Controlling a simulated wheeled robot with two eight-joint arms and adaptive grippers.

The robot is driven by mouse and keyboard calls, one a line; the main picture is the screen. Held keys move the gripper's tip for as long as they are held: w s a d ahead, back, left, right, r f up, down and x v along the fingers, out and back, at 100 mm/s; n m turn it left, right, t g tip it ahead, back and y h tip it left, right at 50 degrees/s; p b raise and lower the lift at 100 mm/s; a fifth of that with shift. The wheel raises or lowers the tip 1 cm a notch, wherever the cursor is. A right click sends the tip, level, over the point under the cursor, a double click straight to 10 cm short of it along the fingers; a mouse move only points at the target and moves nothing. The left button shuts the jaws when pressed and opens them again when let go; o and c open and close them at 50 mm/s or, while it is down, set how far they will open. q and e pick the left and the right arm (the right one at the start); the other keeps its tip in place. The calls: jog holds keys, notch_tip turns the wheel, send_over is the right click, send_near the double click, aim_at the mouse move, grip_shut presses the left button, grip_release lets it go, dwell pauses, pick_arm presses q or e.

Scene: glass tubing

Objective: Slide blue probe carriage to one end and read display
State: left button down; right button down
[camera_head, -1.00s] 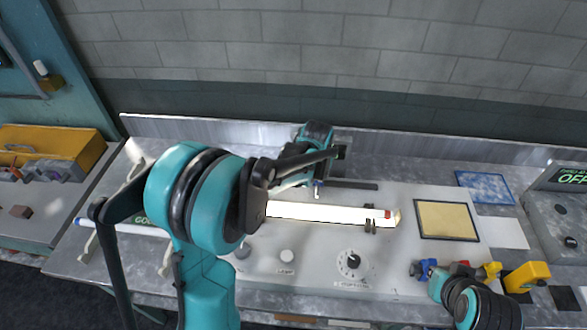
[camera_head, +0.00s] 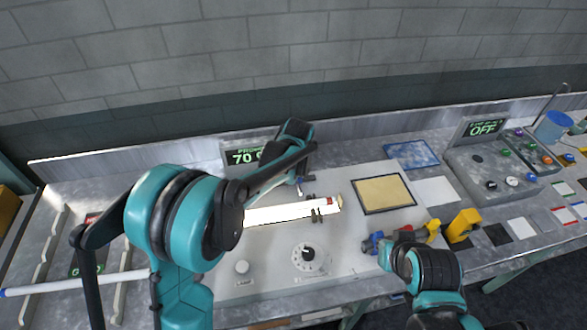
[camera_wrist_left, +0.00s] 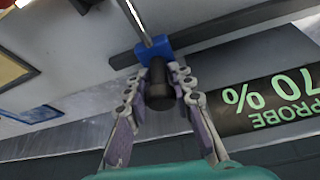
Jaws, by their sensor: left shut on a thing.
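The blue probe carriage (camera_wrist_left: 153,50) sits on a dark rail in the left wrist view, with a thin metal rod running from it. My left gripper (camera_wrist_left: 160,92) is shut on the carriage's black knob (camera_wrist_left: 158,88), a finger on each side. In the head view my left gripper (camera_head: 300,168) is over the rail behind the glowing glass tube (camera_head: 285,212), and the carriage is hard to make out. The probe display (camera_wrist_left: 267,95) reads "PROBE 70 %" upside down in the wrist view; the head view shows it partly covered (camera_head: 245,156). My right gripper (camera_head: 400,250) is low at right, its fingers unclear.
A dial (camera_head: 310,257) is on the bench panel in front of the tube. A tan pad (camera_head: 384,194), a blue mat (camera_head: 412,154) and a yellow object (camera_head: 463,225) lie to the right. An "OFF" display (camera_head: 485,127) stands on a grey box at back right.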

pick_arm(q)
jog(key=c, duration=1.3)
grip_release()
jog(key=v, duration=1.2)
jog(key=shift+a, duration=0.1)
